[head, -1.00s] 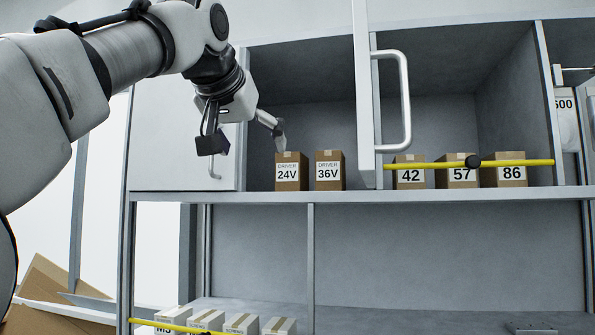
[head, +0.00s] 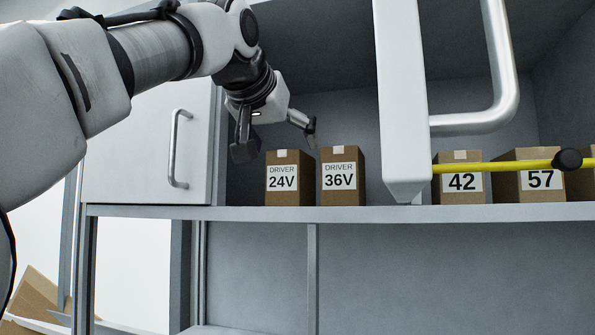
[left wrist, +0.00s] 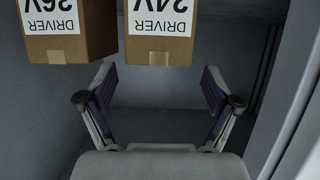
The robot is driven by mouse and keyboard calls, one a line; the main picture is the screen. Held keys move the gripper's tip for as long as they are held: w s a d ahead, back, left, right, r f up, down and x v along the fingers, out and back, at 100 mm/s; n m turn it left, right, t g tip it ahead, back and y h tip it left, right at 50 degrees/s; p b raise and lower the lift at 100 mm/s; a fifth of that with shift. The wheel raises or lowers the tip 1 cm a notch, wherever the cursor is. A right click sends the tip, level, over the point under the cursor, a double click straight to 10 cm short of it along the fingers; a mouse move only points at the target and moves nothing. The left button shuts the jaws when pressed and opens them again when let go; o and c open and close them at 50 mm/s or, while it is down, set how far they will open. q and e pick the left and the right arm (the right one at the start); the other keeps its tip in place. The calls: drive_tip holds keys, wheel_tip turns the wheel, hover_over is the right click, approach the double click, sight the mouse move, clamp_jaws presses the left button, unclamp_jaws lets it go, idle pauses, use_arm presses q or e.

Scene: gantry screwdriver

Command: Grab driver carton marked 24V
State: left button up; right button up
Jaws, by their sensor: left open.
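The brown driver carton marked 24V (head: 282,171) stands upright on the cabinet shelf, left of a like carton marked 36V (head: 342,170). In the left wrist view, both labels appear upside down; the 24V carton (left wrist: 160,28) is at the top centre and the 36V carton (left wrist: 65,45) at the top left. My left gripper (head: 278,142) is open and empty, with its fingers spread around the height of the 24V carton's top. In the left wrist view the open fingers (left wrist: 158,82) are apart from the carton. My right gripper is not in view.
A white open door (head: 400,110) with a big metal handle (head: 500,70) juts out right of the 36V carton. A closed door (head: 145,150) is on the left. Cartons 42 (head: 458,190) and 57 (head: 530,190) stand behind a yellow bar (head: 495,166). The shelf edge (head: 340,213) runs below.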

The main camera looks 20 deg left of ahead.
use_arm(q)
drive_tip(key=p+x, duration=0.2)
drive_tip(key=x, duration=0.3)
drive_tip(key=shift+w+d, duration=0.15)
drive_tip(key=shift+w, duration=0.2)
drive_tip(key=shift+f, duration=0.1)
drive_tip(key=shift+s, duration=0.55)
drive_tip(key=c, duration=0.9)
drive_tip(key=shift+w, duration=0.15)
drive_tip(key=c, duration=0.6)
